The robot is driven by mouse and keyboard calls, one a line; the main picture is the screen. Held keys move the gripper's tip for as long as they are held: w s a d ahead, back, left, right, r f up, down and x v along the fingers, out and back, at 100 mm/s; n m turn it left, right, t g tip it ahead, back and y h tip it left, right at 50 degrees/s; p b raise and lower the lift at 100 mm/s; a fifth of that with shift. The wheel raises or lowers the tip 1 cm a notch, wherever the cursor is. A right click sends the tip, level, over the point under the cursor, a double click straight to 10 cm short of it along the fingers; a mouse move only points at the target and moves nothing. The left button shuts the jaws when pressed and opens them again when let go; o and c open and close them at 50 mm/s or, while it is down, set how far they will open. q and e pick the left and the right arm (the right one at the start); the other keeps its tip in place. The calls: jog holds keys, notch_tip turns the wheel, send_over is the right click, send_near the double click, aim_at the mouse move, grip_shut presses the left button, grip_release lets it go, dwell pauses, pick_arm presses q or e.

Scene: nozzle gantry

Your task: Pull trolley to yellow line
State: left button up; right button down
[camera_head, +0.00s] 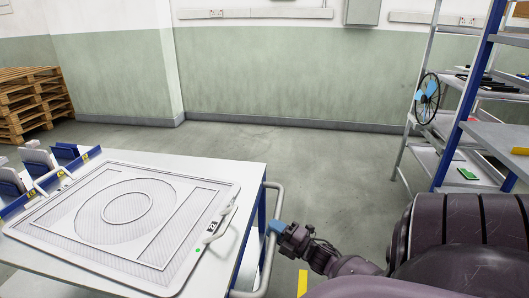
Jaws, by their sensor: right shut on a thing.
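The trolley (250,172) has a white top and blue uprights and stands at the lower left. Its grey tubular handle (276,200) runs down along the right end. My right gripper (277,227) is at this handle, its blue fingertips shut on the bar. The exact contact is small in the picture. A short piece of yellow line (302,283) shows on the floor at the bottom, just right of the handle; the rest is hidden behind my own body. My left gripper is not in view.
A large framed panel (190,185) lies on the trolley, beside blue holders (65,152) with grey parts. A blue and grey shelf rack (470,95) stands at the right. Wooden pallets (35,100) are stacked far left. The floor between trolley and rack is clear.

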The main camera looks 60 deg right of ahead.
jog(key=s+d, duration=0.3)
jog(key=s, duration=0.6)
jog(key=s+d, duration=0.4)
jog(key=s, duration=0.5)
jog(key=shift+s+d+b, duration=0.2)
jog(key=shift+d+b, duration=0.1)
jog(key=shift+b, duration=0.1)
jog(key=shift+s+f, duration=0.1)
jog(key=c, duration=1)
grip_release()
jog(key=shift+s+d, duration=0.1)
jog(key=shift+s, duration=0.05)
jog(key=shift+o, duration=0.3)
jog(key=s+f, duration=0.1)
jog(key=s, duration=0.9)
jog(key=shift+s+f, duration=0.2)
jog(key=shift+f, duration=0.2)
